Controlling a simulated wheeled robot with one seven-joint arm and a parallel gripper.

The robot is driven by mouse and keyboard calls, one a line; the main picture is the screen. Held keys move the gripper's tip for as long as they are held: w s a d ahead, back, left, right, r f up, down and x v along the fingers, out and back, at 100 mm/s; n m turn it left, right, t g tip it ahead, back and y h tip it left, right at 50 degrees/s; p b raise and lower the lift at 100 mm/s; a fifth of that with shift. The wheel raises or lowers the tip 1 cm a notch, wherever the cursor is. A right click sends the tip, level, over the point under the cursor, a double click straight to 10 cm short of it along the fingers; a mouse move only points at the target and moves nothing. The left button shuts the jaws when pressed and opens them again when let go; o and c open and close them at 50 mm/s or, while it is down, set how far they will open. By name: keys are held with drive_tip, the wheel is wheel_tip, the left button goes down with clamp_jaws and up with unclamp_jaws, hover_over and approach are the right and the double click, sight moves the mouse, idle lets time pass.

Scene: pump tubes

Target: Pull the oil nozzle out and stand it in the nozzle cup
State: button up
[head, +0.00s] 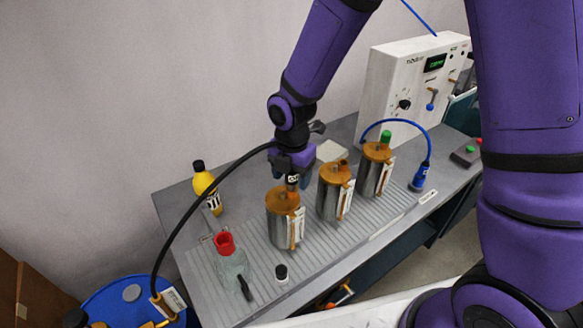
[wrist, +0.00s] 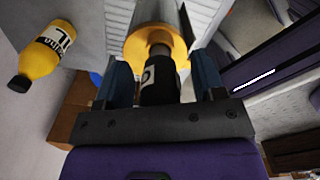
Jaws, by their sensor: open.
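The oil nozzle (head: 292,181) is black with a pale label, on a black hose, and stands upright with its tip in the orange lid of the nearest metal canister (head: 279,228). My gripper (head: 291,166) is above that canister. In the wrist view my two blue fingers (wrist: 163,78) stand either side of the black nozzle (wrist: 160,88), open, with slight gaps visible. The canister's orange lid (wrist: 138,47) is just beyond the fingertips. I cannot pick out the nozzle cup with certainty.
Two more canisters (head: 328,205) (head: 370,180) stand to the right. A blue nozzle (head: 419,178) stands near the bench's front edge. A blue drum (head: 112,306) is lower left.

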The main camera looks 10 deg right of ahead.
drive_tip(key=shift+c, duration=0.4)
clamp_jaws()
drive_tip(key=shift+r, duration=0.65)
idle(0.7)
drive_tip(key=shift+r, duration=1.95)
